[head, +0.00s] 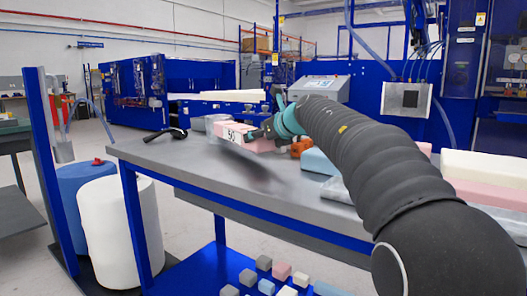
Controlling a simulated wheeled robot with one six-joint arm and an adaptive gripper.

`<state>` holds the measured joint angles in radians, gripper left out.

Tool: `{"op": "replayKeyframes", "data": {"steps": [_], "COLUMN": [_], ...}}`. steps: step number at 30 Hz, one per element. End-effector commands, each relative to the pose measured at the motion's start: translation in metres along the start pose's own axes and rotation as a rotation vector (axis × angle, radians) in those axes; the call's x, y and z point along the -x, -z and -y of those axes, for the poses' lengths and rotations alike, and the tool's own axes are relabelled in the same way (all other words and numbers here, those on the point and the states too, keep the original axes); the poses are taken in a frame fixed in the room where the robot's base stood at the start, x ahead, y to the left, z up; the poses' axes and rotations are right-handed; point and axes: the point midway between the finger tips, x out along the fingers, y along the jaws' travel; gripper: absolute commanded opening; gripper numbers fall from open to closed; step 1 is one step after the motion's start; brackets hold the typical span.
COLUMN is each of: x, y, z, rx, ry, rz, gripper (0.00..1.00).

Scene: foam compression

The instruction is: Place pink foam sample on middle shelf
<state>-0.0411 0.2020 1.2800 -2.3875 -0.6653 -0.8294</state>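The pink foam sample (247,145) is a flat block with a white label reading "50" on its near left face. My arm reaches in from the right, and my gripper (264,131) is at the block's right end, closed around it as far as I can see. The fingertips are small and partly hidden. The block appears raised above the grey table top (200,160), with a dark blurred shadow below it to the right. A blue lower shelf (208,262) under the table holds several small foam cubes (281,270). I cannot tell which surface is the middle shelf.
A black handheld tool (166,134) lies at the table's back left. An orange item (300,147), a light blue block (318,162) and a cream block (487,166) lie along the right. White (112,232) and blue (75,195) rolls stand left. The table's front left is clear.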

Motion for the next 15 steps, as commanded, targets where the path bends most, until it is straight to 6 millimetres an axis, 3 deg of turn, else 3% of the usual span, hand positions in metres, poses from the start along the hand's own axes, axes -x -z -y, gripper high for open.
{"op": "replayKeyframes", "data": {"steps": [9,15], "x": [-0.015,-0.014], "y": [0.036,0.036], "z": [0.001,0.001], "rx": [-0.002,-0.001], "ry": [0.001,0.001], "rz": [-0.001,0.001], "gripper": [0.43,0.43]}}
